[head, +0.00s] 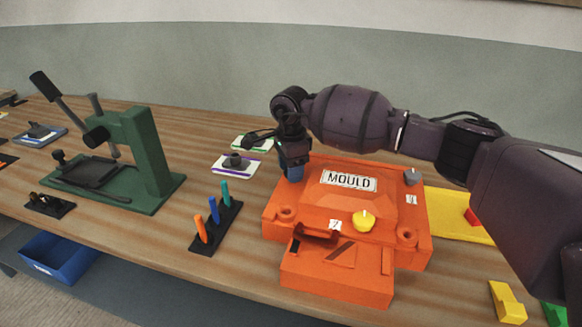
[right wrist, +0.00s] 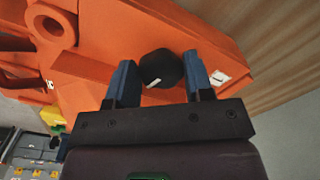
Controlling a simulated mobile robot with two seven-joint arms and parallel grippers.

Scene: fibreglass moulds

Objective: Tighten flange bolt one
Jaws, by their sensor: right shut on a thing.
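The orange mould (head: 322,196) sits on the bench with a MOULD plate on its lid. My right gripper (head: 293,172) reaches down at the mould's back left corner. In the right wrist view, the blue fingers of my right gripper (right wrist: 159,58) are shut on a round black bolt knob (right wrist: 161,69) with a white mark. My left gripper is not in view.
A green press (head: 147,150) stands at the left. A black rack (head: 217,228) with orange, blue and teal handles lies left of the mould. A yellow mat (head: 450,213) and yellow block (head: 506,302) are at the right. A blue bin (head: 58,262) is below the bench.

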